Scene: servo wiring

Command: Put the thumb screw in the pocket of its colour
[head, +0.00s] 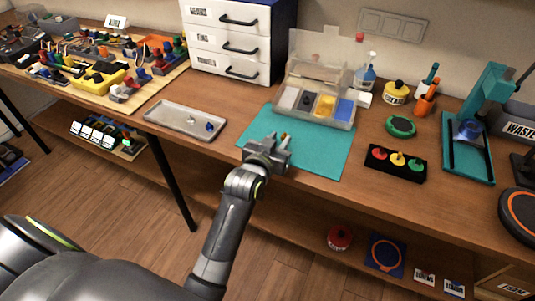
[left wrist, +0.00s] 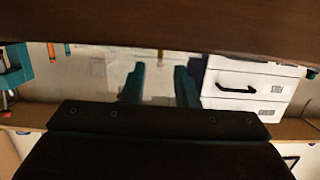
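A small blue piece (head: 209,126), which looks like a thumb screw, lies in the grey metal tray (head: 165,121). The clear-lidded pocket box (head: 319,79) stands open at the back of the teal mat (head: 325,160), with grey, black, yellow and blue pockets in a row. My left gripper (head: 280,143) is low over the mat, in front of the box. Its fingers stand apart in the left wrist view (left wrist: 160,82). A small yellowish thing (head: 285,136) shows at the fingertips; I cannot tell whether it is a screw. My right gripper is out of view.
A black block with red, yellow and green knobs (head: 396,163) lies right of the mat. A teal press (head: 470,130), bottles and a green round piece (head: 401,127) stand further right. White drawers (head: 228,40) are behind the tray; a wiring board (head: 95,80) is at left.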

